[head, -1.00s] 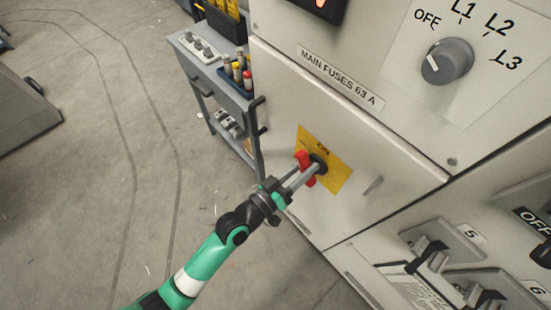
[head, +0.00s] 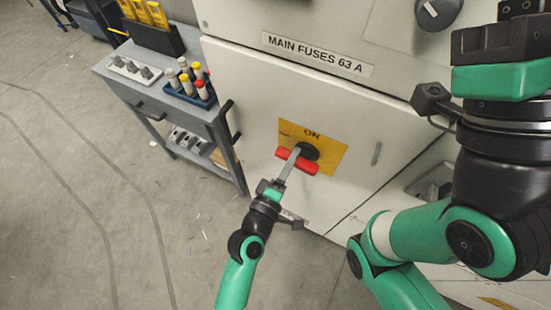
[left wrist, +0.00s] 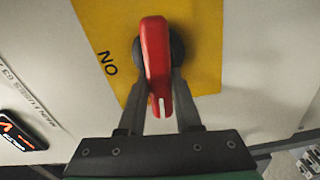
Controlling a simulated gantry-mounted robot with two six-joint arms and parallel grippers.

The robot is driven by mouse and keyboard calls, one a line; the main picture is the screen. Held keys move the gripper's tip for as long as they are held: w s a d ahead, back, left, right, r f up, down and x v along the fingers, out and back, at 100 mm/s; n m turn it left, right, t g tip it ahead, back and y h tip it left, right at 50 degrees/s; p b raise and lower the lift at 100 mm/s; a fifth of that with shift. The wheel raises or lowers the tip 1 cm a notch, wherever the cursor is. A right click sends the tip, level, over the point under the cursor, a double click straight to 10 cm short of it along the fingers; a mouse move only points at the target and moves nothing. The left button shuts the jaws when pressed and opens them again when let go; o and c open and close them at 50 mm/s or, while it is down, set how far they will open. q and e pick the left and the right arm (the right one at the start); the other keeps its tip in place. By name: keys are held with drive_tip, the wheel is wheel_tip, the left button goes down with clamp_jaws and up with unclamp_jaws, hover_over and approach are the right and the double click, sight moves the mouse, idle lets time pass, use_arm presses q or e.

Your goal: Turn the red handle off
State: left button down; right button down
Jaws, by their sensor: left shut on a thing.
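The red handle (head: 312,167) sits on a yellow plate (head: 328,150) on the pale cabinet door, with a black round hub behind it. In the left wrist view the red handle (left wrist: 154,60) stands upright between the two grey fingers, one on each side. My right arm fills the right of the head view; the body of the right gripper (head: 500,45) shows at the top, its fingertips not clear.
A grey cart (head: 160,100) with a blue rack of tubes (head: 190,88) stands left of the cabinet. A grey knob (head: 436,12) is at the top right. Open floor (head: 60,200) lies at the left.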

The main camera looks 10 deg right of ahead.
use_arm(q)
drive_tip(key=shift+s+d+f+n, duration=0.2)
drive_tip(key=shift+f+n, duration=0.05)
drive_tip(key=shift+n, duration=0.25)
drive_tip(key=c, duration=1.1)
unclamp_jaws()
drive_tip(key=o, duration=0.5)
drive_tip(key=shift+s+d, duration=0.15)
drive_tip(key=shift+d, duration=0.1)
drive_tip(key=shift+a, duration=0.2)
drive_tip(key=shift+a+r, duration=0.1)
drive_tip(key=p+v, duration=0.2)
drive_tip(key=v, duration=0.9)
drive_tip(key=shift+s, duration=0.1)
